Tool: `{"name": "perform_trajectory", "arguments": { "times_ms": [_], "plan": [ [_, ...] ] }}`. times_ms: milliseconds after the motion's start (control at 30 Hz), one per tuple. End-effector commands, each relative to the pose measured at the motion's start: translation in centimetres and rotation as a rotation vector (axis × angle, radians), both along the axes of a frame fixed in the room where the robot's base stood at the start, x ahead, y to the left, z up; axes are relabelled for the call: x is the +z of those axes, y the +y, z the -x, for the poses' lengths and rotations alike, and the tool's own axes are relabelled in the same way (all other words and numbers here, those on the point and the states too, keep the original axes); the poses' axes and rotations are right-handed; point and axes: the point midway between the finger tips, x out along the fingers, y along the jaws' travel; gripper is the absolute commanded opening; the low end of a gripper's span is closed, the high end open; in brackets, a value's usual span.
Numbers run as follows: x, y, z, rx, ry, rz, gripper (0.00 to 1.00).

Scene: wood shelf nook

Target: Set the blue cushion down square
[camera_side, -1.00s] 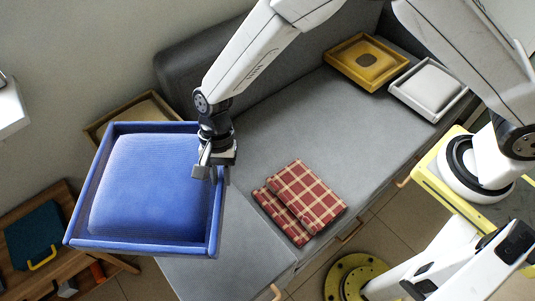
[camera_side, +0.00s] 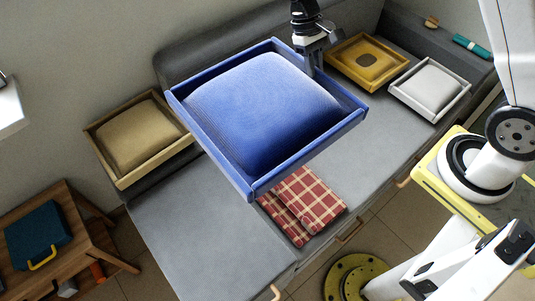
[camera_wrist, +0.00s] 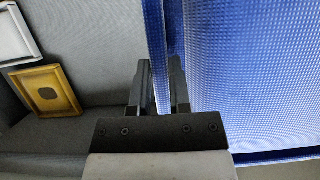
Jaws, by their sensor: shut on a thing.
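The blue cushion (camera_side: 262,105) is a puffed square pad inside a blue raised-edge frame. It is held in the air above the grey bench seat (camera_side: 200,230), turned at an angle to the bench edges. My gripper (camera_side: 312,62) is shut on the frame's far rim, toward the right of its back side. In the wrist view my gripper's fingers (camera_wrist: 158,85) straddle the blue rim, and the cushion (camera_wrist: 245,70) fills the right side. The bench surface directly under the cushion is hidden in the side view.
A red plaid folded cloth (camera_side: 312,198) lies on the bench, partly covered from view by the blue frame. A tan cushion tray (camera_side: 127,178) is at left, a yellow one (camera_side: 335,62) and a white one (camera_side: 405,99) at back right. The bench's front-left area is clear.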

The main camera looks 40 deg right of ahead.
Motion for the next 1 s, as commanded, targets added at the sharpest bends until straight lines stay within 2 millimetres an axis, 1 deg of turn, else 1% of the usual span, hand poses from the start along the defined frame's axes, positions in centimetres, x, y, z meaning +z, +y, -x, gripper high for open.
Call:
{"name": "perform_trajectory", "arguments": {
  "times_ms": [33,100,200,1000],
  "plan": [
    [0.25,-0.55,-0.01,0.005,-0.001,-0.001,0.0],
    [0.43,-1.02,0.02,0.012,-0.001,0.0,0.0],
    [0.52,-1.29,0.04,0.017,-0.001,-0.001,0.0],
    [0.47,-1.2,0.02,0.016,-0.001,-0.001,0.0]
  ]
}}
